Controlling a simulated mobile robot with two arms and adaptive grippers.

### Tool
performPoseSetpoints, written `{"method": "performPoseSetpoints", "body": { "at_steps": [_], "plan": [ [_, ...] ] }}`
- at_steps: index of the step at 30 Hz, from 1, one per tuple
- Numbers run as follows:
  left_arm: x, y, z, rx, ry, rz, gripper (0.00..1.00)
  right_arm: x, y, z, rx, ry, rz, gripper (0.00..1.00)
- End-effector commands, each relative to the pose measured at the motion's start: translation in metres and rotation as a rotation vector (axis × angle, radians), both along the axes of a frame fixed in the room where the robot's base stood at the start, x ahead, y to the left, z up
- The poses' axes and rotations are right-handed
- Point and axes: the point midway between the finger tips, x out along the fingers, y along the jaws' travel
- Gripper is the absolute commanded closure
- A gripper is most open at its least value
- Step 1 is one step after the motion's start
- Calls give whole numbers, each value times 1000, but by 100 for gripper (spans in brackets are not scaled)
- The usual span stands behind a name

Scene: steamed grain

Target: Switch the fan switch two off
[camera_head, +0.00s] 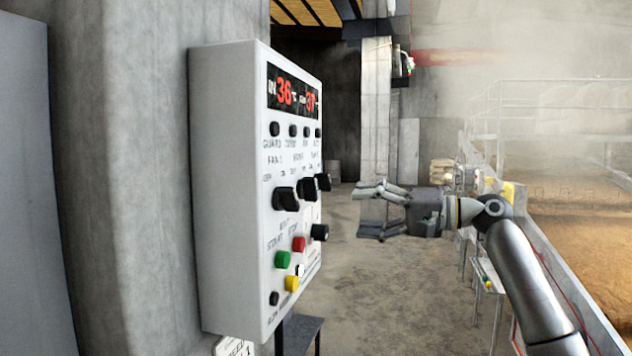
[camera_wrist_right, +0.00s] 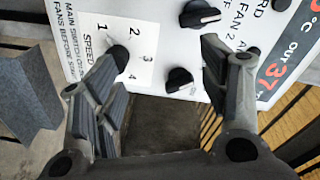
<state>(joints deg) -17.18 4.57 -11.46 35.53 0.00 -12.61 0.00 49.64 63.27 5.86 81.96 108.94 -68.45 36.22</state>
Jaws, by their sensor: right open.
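A white control panel (camera_head: 225,190) on a concrete pillar stands left of centre in the head view. Its row of black rotary knobs includes a large left one (camera_head: 285,199) and a right one (camera_head: 323,182). My right gripper (camera_head: 368,211) is open and empty, right of the panel and pointing toward it. In the right wrist view, a black knob (camera_wrist_right: 180,78) shows between the open fingers, with another (camera_wrist_right: 200,14) above it. A "FAN 2" label (camera_wrist_right: 236,32) is near them; I cannot tell which knob it marks. My left gripper is not in view.
A speed knob (camera_wrist_right: 117,55) sits by the left finger in the wrist view. Green (camera_head: 282,259), red (camera_head: 299,244) and yellow (camera_head: 292,283) buttons are lower on the panel. A railed grain bed (camera_head: 600,235) lies at right. Open floor (camera_head: 385,290) lies between.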

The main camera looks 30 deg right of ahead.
Motion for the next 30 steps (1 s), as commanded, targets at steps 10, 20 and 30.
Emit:
{"method": "performPoseSetpoints", "body": {
  "at_steps": [10,20,30],
  "plan": [
    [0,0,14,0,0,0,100,-22,26,46,0,-43,73,32],
    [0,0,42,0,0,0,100,25,67,47,1,-45,71,32],
    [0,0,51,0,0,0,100,47,84,42,1,-44,67,32]
  ]
}}
